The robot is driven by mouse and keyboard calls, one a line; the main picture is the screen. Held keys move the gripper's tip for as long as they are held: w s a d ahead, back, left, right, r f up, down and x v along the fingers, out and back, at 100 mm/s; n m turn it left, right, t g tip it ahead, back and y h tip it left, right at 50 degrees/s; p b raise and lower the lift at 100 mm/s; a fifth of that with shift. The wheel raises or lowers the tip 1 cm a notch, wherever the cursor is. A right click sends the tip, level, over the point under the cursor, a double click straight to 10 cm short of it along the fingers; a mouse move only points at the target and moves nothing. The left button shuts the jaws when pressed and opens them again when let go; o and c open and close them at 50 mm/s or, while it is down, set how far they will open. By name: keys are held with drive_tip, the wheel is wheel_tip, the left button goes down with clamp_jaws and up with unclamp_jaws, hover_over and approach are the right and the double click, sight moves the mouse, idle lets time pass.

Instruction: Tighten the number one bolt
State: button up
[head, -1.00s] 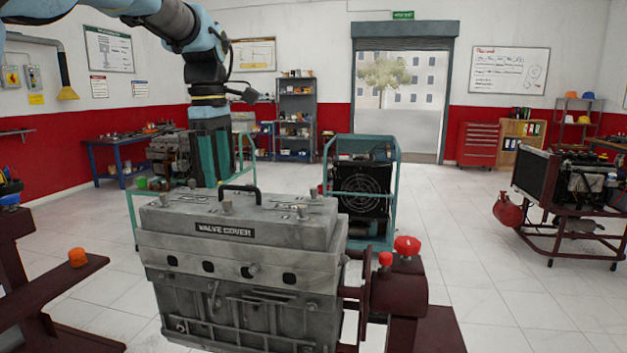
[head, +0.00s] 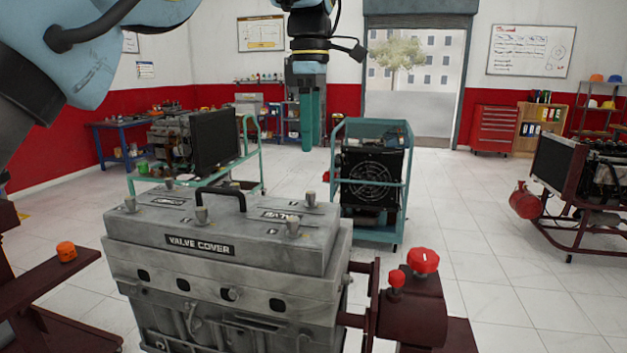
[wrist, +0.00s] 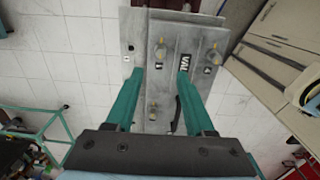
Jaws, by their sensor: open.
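The grey valve cover (head: 215,235) tops an engine block in the head view, with a black handle and several upright bolts. Bolt numbers are too small to read there. In the wrist view the cover (wrist: 180,95) lies below. A bolt (wrist: 160,50) beside a label that reads 1 shows just beyond the fingertips, roughly between them. Another bolt (wrist: 213,58) is to its right. My gripper (head: 311,145) hangs pointing down, above and behind the cover's right part in the head view. Its teal fingers (wrist: 160,74) are open and empty in the wrist view, apart from the bolts.
Red knobs (head: 424,261) stand on the engine stand at the cover's right. An orange cap (head: 66,251) sits on the stand's left arm. A teal-framed cart (head: 372,180) stands behind. Open tiled floor (head: 480,230) lies to the right.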

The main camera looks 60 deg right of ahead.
sight(311, 192)
wheel_tip(311, 192, down, 10)
drive_tip(key=shift+p, duration=1.05)
clamp_jaws()
